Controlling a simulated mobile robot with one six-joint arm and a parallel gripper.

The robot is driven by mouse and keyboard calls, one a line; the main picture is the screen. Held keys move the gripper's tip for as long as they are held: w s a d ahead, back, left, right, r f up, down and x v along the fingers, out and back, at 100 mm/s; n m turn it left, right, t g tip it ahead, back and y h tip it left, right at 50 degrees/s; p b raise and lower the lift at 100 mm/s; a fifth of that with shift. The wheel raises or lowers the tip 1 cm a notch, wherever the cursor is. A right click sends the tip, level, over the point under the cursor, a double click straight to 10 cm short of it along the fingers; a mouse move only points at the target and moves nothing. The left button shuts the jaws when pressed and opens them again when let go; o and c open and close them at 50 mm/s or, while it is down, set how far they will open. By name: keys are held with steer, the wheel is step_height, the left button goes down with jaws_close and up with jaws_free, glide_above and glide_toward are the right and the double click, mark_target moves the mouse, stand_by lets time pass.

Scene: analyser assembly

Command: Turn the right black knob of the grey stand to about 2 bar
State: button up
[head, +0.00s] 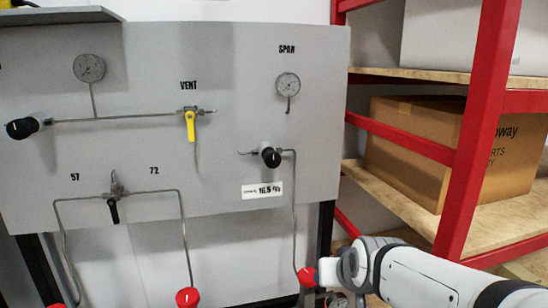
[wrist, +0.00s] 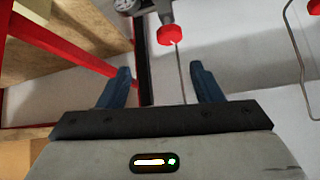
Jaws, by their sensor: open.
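The grey stand (head: 230,150) is an upright panel filling the left and middle of the head view. Its right black knob (head: 271,157) sits on a short pipe below the "SPAN" label. The small round gauge (head: 288,86) is above that knob; its reading is too small to tell. My gripper (wrist: 160,70) shows in the wrist view with its two blue fingers spread apart and nothing between the tips. It is apart from the right black knob, which I cannot make out in the wrist view. In the head view my arm enters at lower right; no fingers are visible.
A left black knob (head: 22,128), a yellow vent lever (head: 190,125) and a black lever (head: 113,208) are on the panel. Red caps (head: 187,297) sit on the pipes below. A red-framed shelf (head: 478,130) with a cardboard box (head: 420,150) stands close on the right.

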steer(key=w+a+r+t+y+p, duration=0.1)
steer(key=w+a+r+t, duration=0.35)
steer(key=w+r, duration=0.35)
steer(key=t+y+p, duration=0.1)
steer(key=t+y, duration=0.2)
steer(key=t, duration=0.2)
glide_toward(273, 161)
steer(key=w, duration=0.3)
steer(key=shift+g, duration=0.25)
steer(key=shift+a+p+x, duration=0.15)
steer(key=shift+p+x, duration=0.45)
steer(key=shift+x, duration=1.2)
steer(key=shift+a+p+x, duration=0.2)
steer(key=shift+p+x, duration=0.35)
steer(key=shift+x, duration=1.25)
steer(key=shift+s+r, duration=0.1)
steer(key=shift+r, duration=0.05)
steer(key=shift+c, duration=0.3)
